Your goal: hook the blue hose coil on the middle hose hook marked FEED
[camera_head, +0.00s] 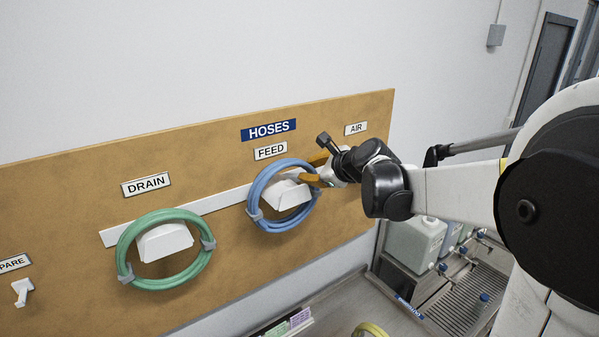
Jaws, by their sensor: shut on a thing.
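The blue hose coil (267,220) is at the board under the FEED label (270,151). Its ring surrounds the white middle hook (287,194), whose front shows through the opening. I cannot tell whether the coil rests on the hook. My gripper (316,172) comes in from the right, and its orange fingers are shut on the coil's upper right side. The fingers hide a little of the coil there.
A green coil (150,284) surrounds the left hook under DRAIN (146,185). My gripper and arm cover the area below AIR (356,128). A small white hook (22,291) is at far left. Below are a yellow coil (371,329), partly cut off, and jugs (414,240).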

